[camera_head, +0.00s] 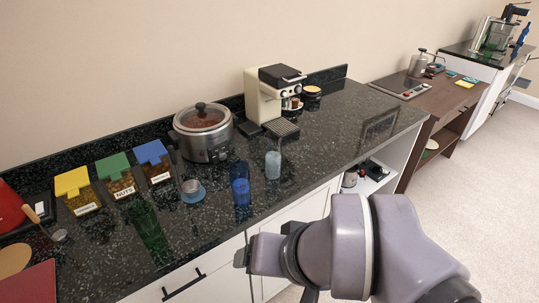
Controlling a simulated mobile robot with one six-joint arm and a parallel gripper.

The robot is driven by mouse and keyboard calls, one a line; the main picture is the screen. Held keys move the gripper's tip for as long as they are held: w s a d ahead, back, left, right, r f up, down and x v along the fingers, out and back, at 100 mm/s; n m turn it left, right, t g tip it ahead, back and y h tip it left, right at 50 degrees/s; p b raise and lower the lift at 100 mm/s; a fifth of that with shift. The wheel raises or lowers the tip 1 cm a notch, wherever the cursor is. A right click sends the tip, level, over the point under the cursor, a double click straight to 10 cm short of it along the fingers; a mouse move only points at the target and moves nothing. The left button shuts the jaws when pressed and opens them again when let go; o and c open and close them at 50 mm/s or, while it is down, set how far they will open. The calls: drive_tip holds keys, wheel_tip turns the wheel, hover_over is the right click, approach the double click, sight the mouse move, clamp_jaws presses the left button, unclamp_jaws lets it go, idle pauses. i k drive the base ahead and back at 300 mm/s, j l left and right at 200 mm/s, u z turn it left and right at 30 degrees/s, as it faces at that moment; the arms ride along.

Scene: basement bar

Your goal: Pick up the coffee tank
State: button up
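A cream and black coffee machine (270,95) stands on the dark granite counter near the wall, with cups beside it. I cannot make out a separate coffee tank; whether the machine's black top (281,75) is one is unclear. My gripper (243,254) is at the end of my arm, low in front of the counter's front edge. It is well apart from the coffee machine. Its fingers are small and seen side-on, so their opening does not show. I see nothing clearly held in it.
A slow cooker (203,130) stands left of the machine. A blue glass (240,185) and a clear glass (273,164) stand nearer the front edge. Lidded jars (118,177) line the left. The counter's right part (345,125) is mostly clear.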

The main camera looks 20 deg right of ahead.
sight(274, 139)
drive_tip(key=i+l+u, duration=0.45)
drive_tip(key=i+l, duration=0.45)
drive_tip(key=i, duration=0.05)
